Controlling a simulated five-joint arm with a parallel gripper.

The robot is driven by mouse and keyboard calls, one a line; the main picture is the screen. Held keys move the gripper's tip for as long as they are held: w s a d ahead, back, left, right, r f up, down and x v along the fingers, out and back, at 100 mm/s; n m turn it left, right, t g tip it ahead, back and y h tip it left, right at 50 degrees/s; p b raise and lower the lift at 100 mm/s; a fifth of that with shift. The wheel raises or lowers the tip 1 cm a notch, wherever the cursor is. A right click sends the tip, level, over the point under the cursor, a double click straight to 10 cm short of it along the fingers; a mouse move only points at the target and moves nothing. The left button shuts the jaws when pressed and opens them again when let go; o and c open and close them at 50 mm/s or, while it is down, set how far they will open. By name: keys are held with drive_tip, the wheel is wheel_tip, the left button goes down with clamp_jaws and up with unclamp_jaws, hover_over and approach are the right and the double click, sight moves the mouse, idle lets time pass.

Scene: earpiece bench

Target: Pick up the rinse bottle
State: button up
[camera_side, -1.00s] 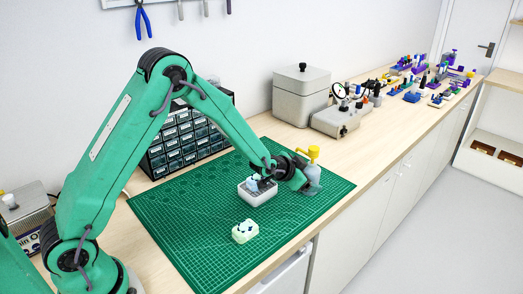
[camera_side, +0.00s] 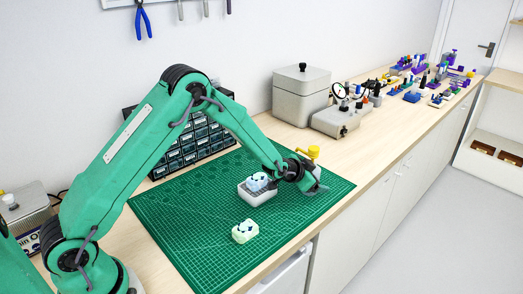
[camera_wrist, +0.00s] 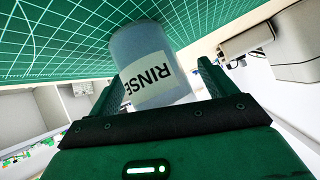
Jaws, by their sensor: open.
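The rinse bottle is pale blue-grey with a white label reading RINSE; its yellow cap (camera_side: 313,152) shows above my gripper (camera_side: 316,187) in the side view, where the arm's end hides most of its body. In the wrist view the rinse bottle (camera_wrist: 140,42) lies straight ahead, its lower part between the two green fingers of my gripper (camera_wrist: 160,78). The fingers stand apart on either side of it. I cannot tell whether either one touches it.
A grey block holding a pale blue piece (camera_side: 257,182) sits on the green cutting mat (camera_side: 190,240) just left of my gripper. A pale green piece (camera_side: 244,231) lies nearer the front. A drawer cabinet (camera_side: 190,150) stands behind the arm. The mat's left part is clear.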

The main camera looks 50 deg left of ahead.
sight(314, 148)
drive_tip(key=c, duration=1.4)
drive_tip(key=shift+o, duration=0.2)
drive_tip(key=shift+r, duration=0.2)
wheel_tip(314, 148, up, 10)
drive_tip(key=shift+f, duration=0.25)
drive_tip(key=shift+r, duration=0.1)
drive_tip(key=shift+s+r, duration=0.1)
